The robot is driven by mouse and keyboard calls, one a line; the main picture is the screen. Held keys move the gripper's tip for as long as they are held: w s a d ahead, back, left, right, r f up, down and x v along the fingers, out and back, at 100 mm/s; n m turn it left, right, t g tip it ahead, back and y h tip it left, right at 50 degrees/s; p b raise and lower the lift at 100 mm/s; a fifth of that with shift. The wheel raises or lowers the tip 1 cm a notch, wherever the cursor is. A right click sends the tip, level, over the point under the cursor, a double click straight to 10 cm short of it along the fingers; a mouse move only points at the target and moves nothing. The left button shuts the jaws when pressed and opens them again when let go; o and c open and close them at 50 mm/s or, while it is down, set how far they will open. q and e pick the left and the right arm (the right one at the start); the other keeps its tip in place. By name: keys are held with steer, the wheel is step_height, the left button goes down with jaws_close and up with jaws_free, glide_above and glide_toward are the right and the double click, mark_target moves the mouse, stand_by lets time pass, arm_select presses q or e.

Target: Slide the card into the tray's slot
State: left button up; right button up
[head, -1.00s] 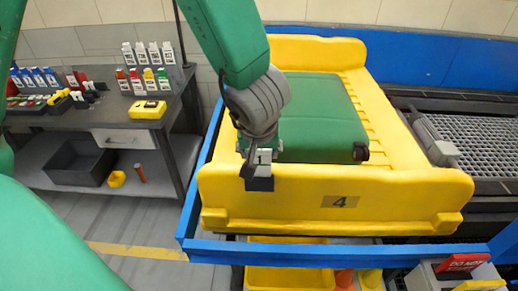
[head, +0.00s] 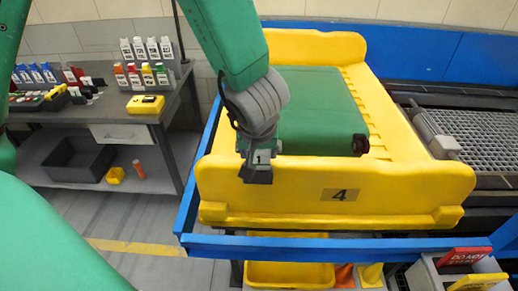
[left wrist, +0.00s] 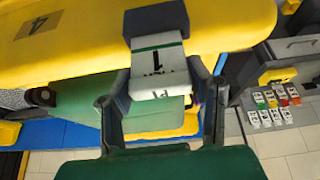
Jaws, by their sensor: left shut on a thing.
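The white card (left wrist: 157,65) with a green stripe and a "1" is between the fingers of my left gripper (left wrist: 158,80), which is shut on it. In the left wrist view the card's far end meets the dark slot holder (left wrist: 155,17) on the yellow tray's end wall. I cannot tell how deep the card sits in it. In the head view my left gripper (head: 261,150) is at the tray's near rim, with the card (head: 262,158) just above the holder (head: 258,176). The yellow tray (head: 235,190) is marked "4". My right gripper is not in view.
A green suitcase (head: 315,105) lies in the tray. The blue conveyor frame (head: 330,247) runs around the tray. A workbench (head: 120,112) at left bears several cards and a yellow device. A card box (head: 465,268) stands at the lower right.

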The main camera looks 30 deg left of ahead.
arm_select(q)
steer(key=shift+f+b, duration=0.5)
steer(key=shift+f, duration=0.3)
steer(key=o, duration=1.6)
steer(key=shift+c, duration=0.2)
steer(key=shift+r, duration=0.15)
steer(key=v, duration=1.1)
steer(key=shift+r, duration=0.25)
steer(key=shift+s, duration=0.1)
